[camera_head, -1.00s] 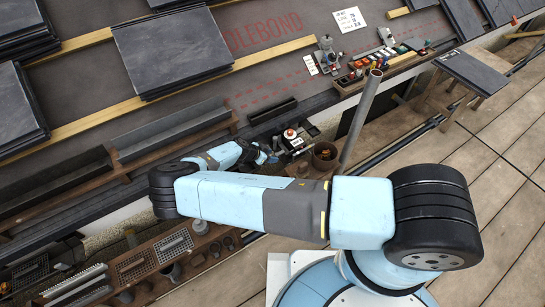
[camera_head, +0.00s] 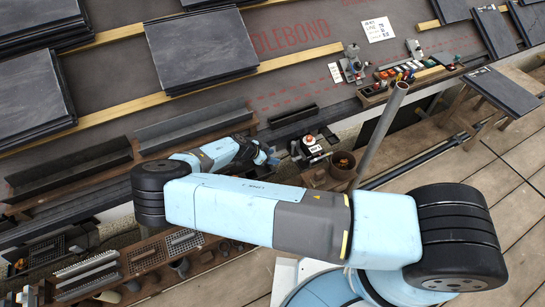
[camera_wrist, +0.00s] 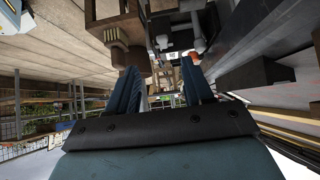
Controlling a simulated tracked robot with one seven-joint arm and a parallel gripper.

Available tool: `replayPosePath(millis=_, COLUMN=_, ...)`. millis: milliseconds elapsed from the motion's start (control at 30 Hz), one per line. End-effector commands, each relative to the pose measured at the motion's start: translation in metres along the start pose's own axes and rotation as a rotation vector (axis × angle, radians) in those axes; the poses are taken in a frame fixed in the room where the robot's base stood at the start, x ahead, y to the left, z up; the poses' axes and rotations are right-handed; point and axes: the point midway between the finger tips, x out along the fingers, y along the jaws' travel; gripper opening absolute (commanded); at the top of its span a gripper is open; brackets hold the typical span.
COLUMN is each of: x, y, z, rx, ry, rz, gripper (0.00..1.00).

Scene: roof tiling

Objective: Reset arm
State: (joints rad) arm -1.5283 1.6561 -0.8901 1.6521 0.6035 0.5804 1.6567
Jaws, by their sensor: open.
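My arm reaches left across the head view and folds back, with my gripper (camera_head: 268,157) near the gutter edge at the middle. In the wrist view my gripper (camera_wrist: 162,92) shows two blue ribbed fingers standing apart with nothing between them. A small device with a red button (camera_head: 309,142) sits just right of my gripper in the head view, apart from it. The fingertips are small and partly hidden in the head view.
Slate stacks (camera_head: 200,48) lie on the roof beside wooden battens (camera_head: 290,60). A tool tray (camera_head: 410,78) and a grey upright pole (camera_head: 382,135) stand to the right. A rack of metal parts (camera_head: 130,258) lies lower left. The plank deck (camera_head: 500,205) at right is largely clear.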

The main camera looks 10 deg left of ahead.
Motion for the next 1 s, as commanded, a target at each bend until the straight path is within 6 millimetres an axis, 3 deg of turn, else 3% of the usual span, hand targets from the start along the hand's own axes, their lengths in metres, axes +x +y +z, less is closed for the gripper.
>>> replayPosePath(millis=467, x=-0.005, y=0.000, z=-0.008, rx=0.001, ry=-0.025, rz=0.021, gripper=0.51)
replayPosePath(millis=1000, x=-0.060, y=0.006, z=-0.102, rx=-0.058, ry=-0.318, rz=0.176, gripper=0.51)
